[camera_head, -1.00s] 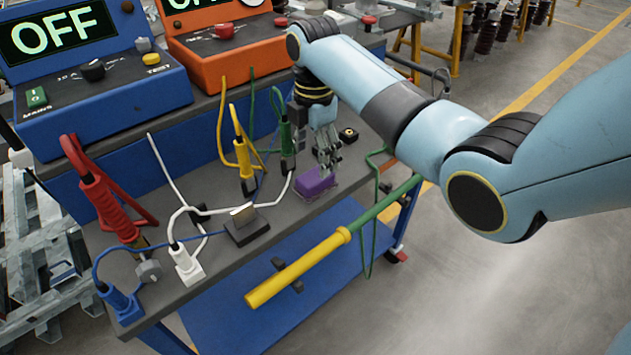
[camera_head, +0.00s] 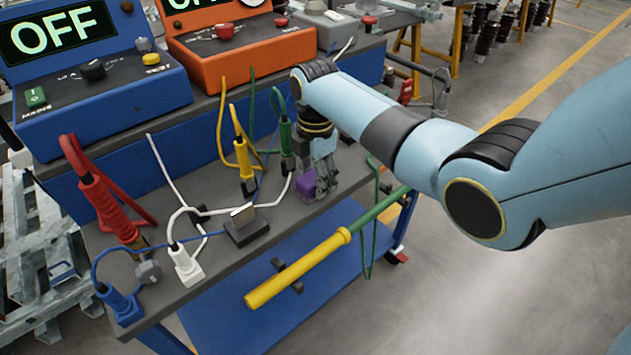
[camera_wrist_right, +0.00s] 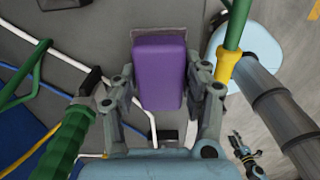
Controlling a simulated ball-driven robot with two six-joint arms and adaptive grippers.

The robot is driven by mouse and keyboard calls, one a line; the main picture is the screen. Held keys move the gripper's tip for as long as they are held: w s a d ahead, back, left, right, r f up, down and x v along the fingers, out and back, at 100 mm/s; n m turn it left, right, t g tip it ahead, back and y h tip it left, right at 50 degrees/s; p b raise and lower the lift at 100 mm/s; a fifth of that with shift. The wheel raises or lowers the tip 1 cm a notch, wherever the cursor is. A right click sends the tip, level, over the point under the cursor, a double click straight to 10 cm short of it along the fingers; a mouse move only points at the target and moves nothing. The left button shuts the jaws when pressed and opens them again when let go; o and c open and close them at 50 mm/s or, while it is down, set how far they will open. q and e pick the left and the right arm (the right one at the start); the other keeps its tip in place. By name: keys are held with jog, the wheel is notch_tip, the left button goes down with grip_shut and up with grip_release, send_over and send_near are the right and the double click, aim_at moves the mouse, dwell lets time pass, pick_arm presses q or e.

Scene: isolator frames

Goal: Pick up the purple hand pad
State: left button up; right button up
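The purple hand pad (camera_head: 306,184) rests near the front edge of the grey tabletop. In the right wrist view the purple pad (camera_wrist_right: 158,72) is a rounded block lying between my fingers. My right gripper (camera_head: 322,190) is down at the pad and hides its right part in the head view. In the wrist view my right gripper (camera_wrist_right: 159,82) is open, one finger on each side of the pad, with narrow gaps. Contact is not clear. My left gripper does not show in the head view.
Green (camera_head: 286,136), yellow (camera_head: 243,158), red (camera_head: 108,208) and white (camera_head: 186,264) clamps with cables stand on the bench. A black block (camera_head: 246,228) sits left of the pad. A yellow-green pole (camera_head: 300,268) runs along the front. Blue (camera_head: 110,90) and orange (camera_head: 245,55) consoles stand behind.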

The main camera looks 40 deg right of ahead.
jog(key=c, duration=0.6)
jog(key=shift+r, duration=0.25)
jog(key=r, duration=0.4)
jog(key=shift+s, duration=0.2)
jog(key=s+r, duration=0.2)
jog(key=s, duration=0.1)
jog(key=s+d+r+p, duration=0.1)
jog(key=s+r, duration=0.1)
jog(key=s, duration=0.2)
jog(key=s+r, duration=0.2)
jog(key=s, duration=0.2)
jog(key=shift+s+d+r+p, duration=0.1)
jog(key=shift+d+r+p, duration=0.15)
jog(key=shift+d+p, duration=0.15)
